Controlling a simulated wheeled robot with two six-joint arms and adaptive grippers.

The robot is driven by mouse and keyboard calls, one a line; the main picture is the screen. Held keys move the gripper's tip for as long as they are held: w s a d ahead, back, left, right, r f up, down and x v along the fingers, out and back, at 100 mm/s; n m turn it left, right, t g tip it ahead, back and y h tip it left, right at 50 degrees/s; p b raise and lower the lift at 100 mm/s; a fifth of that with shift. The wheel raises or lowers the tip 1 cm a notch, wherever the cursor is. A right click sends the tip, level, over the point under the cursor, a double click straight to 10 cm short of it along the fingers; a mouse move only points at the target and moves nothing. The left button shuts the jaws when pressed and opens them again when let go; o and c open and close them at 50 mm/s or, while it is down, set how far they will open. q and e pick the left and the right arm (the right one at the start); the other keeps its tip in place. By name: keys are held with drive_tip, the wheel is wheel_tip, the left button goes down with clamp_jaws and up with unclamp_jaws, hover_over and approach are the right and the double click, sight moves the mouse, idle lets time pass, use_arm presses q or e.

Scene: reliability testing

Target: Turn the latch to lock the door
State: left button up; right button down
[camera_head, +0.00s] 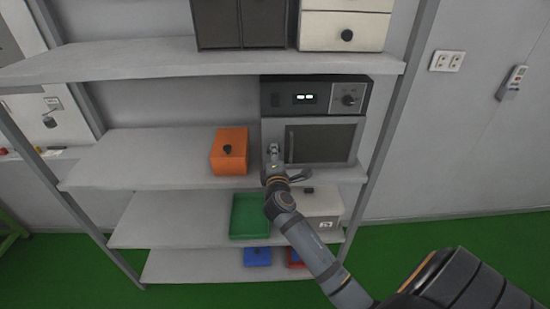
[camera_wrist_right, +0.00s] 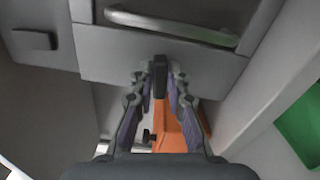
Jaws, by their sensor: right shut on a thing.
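A grey oven-like box with a dark-windowed door (camera_head: 322,142) stands on the middle shelf, and the door looks closed. Its vertical handle is on the door's left side; the handle (camera_wrist_right: 170,25) also shows at the top of the right wrist view. The small dark latch (camera_wrist_right: 160,76) sits between the fingertips of my right gripper (camera_wrist_right: 160,80), which is shut on it. In the head view my right gripper (camera_head: 273,155) is at the door's lower left edge and hides the latch. My left gripper is not in view.
An orange box (camera_head: 229,151) with a dark knob stands just left of the gripper. A control panel with a dial (camera_head: 348,99) is above the door. A green tray (camera_head: 249,216) and a white box (camera_head: 322,208) are on the shelf below.

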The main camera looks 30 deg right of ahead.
drive_tip(key=shift+f+m+b, duration=0.15)
drive_tip(key=shift+m+b, duration=0.35)
drive_tip(key=shift+m, duration=0.4)
drive_tip(key=c, duration=1.3)
unclamp_jaws()
drive_tip(key=v, duration=1.2)
